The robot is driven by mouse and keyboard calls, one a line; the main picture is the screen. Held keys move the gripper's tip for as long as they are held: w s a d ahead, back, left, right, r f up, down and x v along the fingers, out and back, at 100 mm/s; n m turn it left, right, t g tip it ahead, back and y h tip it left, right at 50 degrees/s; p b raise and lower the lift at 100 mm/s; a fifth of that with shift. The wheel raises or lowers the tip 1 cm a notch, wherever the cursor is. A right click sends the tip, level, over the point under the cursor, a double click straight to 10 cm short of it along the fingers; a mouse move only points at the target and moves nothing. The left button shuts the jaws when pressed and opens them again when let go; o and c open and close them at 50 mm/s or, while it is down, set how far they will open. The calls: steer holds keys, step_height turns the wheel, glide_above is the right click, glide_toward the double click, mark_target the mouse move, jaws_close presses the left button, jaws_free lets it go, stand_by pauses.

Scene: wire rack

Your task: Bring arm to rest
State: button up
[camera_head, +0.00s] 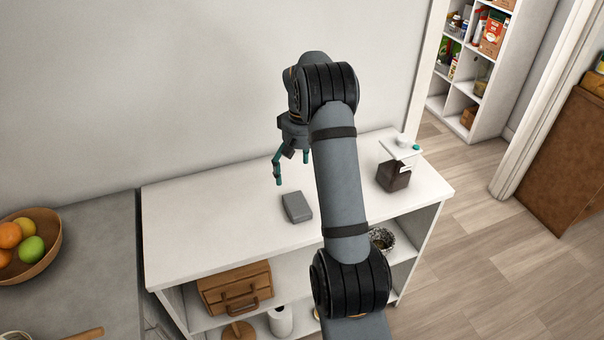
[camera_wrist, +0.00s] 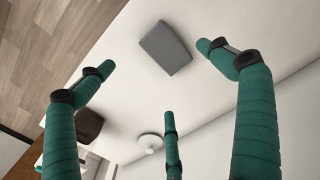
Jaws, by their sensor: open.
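My gripper (camera_head: 292,170) hangs from my raised, bent arm, above the top of a white shelf unit (camera_head: 210,235). Its teal fingers are spread, with nothing between them. In the wrist view the fingers stand wide apart around empty space. A small grey block (camera_head: 297,207) lies on the white top, below the gripper and apart from it. It also shows in the wrist view (camera_wrist: 165,48), beyond the fingertips. My arm hides part of the shelf unit.
A dark brown box (camera_head: 393,177) with a white tray-like piece (camera_head: 400,148) above it stands at the shelf unit's right end. A wooden drawer box (camera_head: 235,290) sits below. A fruit bowl (camera_head: 48,262) rests on the left counter. The wall is close behind.

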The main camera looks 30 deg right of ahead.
mark_target(302, 203)
steer(key=shift+r, duration=0.2)
step_height(302, 203, down, 13)
steer(key=shift+r+p, duration=0.15)
steer(key=shift+p, duration=0.55)
steer(key=shift+r+b, duration=0.55)
steer(key=shift+r, duration=1.65)
